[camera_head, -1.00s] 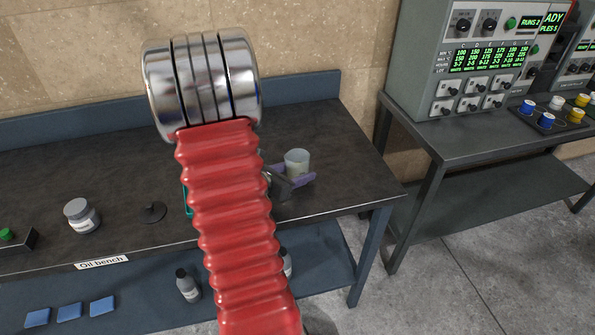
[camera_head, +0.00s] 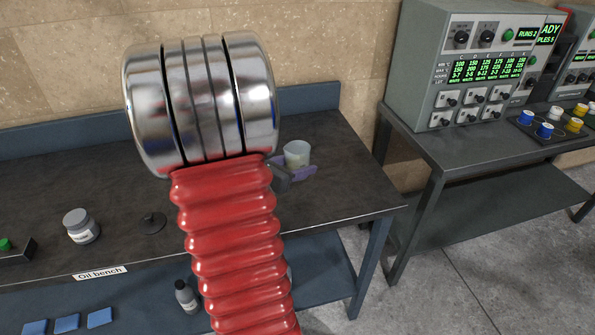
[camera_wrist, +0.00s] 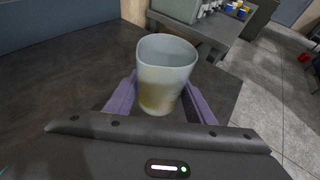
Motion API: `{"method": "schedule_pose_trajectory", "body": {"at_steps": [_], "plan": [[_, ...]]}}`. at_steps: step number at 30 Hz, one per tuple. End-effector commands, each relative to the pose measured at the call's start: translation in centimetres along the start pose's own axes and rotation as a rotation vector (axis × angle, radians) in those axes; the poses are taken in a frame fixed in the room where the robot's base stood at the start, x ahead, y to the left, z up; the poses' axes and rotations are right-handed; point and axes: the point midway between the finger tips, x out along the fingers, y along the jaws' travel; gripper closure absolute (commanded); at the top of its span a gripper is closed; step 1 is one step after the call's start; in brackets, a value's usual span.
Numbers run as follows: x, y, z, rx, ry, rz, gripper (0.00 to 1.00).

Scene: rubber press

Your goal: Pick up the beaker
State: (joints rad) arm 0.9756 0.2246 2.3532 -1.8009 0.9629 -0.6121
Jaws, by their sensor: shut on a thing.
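The beaker (camera_head: 297,154) is a pale, translucent cup near the right end of the dark bench. In the wrist view the beaker (camera_wrist: 162,78) stands upright between the two purple fingers of my gripper (camera_wrist: 160,98), with yellowish contents low inside. My gripper (camera_head: 298,170) is shut on it, one finger on each side. Whether its base touches the bench top is hard to tell. My red ribbed arm hides part of the bench and of the gripper.
The oil bench (camera_head: 345,190) carries a grey-lidded jar (camera_head: 81,226) and a small black disc-based item (camera_head: 152,222) on the left. To the right, a grey table (camera_head: 460,150) holds a control unit (camera_head: 475,75) and several blue, white and yellow pots. The bench around the beaker is clear.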

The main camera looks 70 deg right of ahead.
Motion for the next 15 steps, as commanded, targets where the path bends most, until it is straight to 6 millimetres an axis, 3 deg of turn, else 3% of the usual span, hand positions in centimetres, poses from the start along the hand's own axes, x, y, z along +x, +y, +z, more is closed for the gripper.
{"method": "schedule_pose_trajectory", "body": {"at_steps": [15], "plan": [[-1.1,0.0,2.6,0.001,-0.001,0.001,0.77]]}}
